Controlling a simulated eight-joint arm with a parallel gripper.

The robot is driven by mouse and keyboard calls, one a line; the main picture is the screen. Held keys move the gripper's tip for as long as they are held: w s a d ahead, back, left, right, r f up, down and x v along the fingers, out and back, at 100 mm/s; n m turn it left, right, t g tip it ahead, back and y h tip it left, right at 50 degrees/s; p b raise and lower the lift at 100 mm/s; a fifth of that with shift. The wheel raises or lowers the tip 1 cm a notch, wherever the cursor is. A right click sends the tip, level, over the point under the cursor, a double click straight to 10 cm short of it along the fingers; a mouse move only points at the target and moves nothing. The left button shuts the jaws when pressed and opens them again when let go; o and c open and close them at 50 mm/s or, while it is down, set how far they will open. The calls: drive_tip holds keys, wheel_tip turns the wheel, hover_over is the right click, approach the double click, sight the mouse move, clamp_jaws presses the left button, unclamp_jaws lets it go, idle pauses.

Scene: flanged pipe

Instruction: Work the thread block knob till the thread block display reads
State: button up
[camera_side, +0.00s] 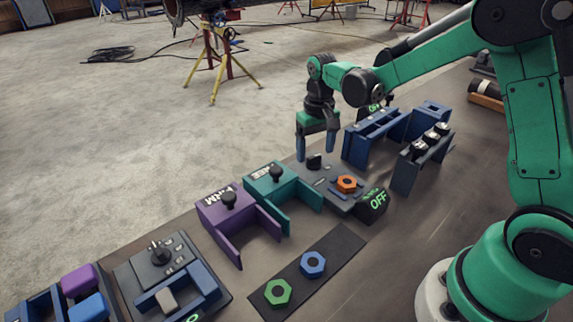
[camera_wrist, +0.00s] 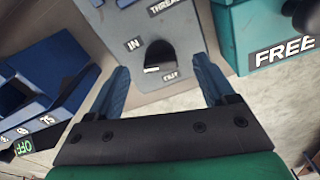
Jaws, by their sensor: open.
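The thread block (camera_side: 322,180) is a grey plate with a black knob (camera_side: 314,161) at its far end. An orange hex nut (camera_side: 346,184) sits on it, and its display (camera_side: 376,200) reads OFF in green. My gripper (camera_side: 316,153) is open, pointing down with its blue fingers above or around the knob; the exact height is hard to tell. In the wrist view, the knob (camera_wrist: 158,57) shows between the open fingers (camera_wrist: 161,82), with a white mark on it. The labels IN, OUT and part of THREAD are beside it.
A teal FREE block (camera_side: 275,180) and a purple block (camera_side: 232,210) stand to the left. Blue racks (camera_side: 375,142) stand to the right. A dark mat (camera_side: 325,282) holds a blue nut (camera_side: 313,264) and a green nut (camera_side: 278,292).

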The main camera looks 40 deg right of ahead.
sight(315, 157)
drive_tip(key=shift+r, duration=1.95)
